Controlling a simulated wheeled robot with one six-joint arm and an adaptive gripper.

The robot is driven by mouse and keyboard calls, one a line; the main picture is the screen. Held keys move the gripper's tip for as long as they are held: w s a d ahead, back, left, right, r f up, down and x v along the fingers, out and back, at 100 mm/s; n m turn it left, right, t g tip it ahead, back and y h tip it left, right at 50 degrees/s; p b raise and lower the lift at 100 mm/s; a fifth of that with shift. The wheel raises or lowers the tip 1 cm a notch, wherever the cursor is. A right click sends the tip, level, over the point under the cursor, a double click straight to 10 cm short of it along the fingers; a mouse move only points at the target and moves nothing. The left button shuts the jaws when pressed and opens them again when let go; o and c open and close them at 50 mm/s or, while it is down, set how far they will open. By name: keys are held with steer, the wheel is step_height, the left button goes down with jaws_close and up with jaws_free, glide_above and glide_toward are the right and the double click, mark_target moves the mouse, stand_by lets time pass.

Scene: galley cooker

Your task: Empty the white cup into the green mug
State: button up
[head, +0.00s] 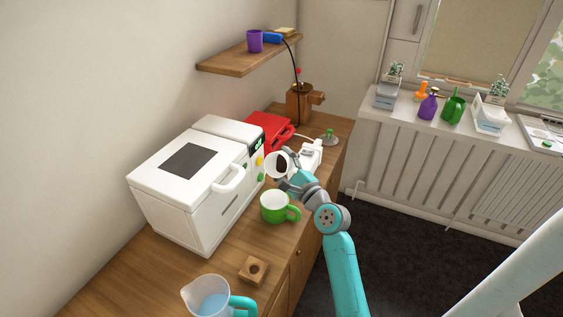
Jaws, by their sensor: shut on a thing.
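The white cup (270,165) is held in the air in the head view, tilted toward the left so its dark inside shows. My gripper (285,184) is shut on the white cup at its lower right side. The green mug (273,208) stands upright on the wooden counter below the cup, with its handle to the right and a pale inside. The cup is above the mug and apart from it. I cannot make out any stream between them, and the gripper's fingertips are small and partly hidden by the cup.
A white cooker (190,185) stands close left of the cup and mug. A jug of blue liquid (208,300) and a wooden block with a hole (254,270) are nearer. A red appliance (268,131) and a white device (311,153) are behind. The counter's edge is right of the mug.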

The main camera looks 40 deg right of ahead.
steer(key=shift+f+n+t, duration=0.1)
steer(key=shift+n+t, duration=0.4)
steer(key=shift+n, duration=0.3)
steer(key=shift+a+f+n+y, duration=0.15)
steer(key=shift+n+y, duration=0.15)
steer(key=shift+n, duration=0.1)
steer(key=shift+s+n+t, duration=0.1)
steer(key=shift+n+t, duration=0.2)
steer(key=shift+n, duration=0.1)
steer(key=shift+s+a+f+n+t+y, duration=0.1)
steer(key=shift+a+f+n+t+y, duration=0.15)
steer(key=shift+n, duration=0.5)
steer(key=shift+f+n+t+y, duration=0.1)
steer(key=shift+n+t+y, duration=0.25)
steer(key=shift+n, duration=0.4)
stand_by(0.4)
steer(key=shift+r+m, duration=0.1)
steer(key=shift+m, duration=0.3)
steer(key=shift+d+r+m+g+h, duration=0.1)
steer(key=shift+d+m+g+h, duration=0.05)
steer(key=shift+m+g+h, duration=0.35)
steer(key=shift+d+r+m, duration=0.1)
steer(key=shift+r+m, duration=0.05)
steer(key=shift+m, duration=0.75)
steer(key=shift+d+r+m+g+h, duration=0.1)
steer(key=shift+r+m+g+h, duration=0.15)
steer(key=shift+m+g, duration=0.35)
steer(key=shift+m, duration=0.3)
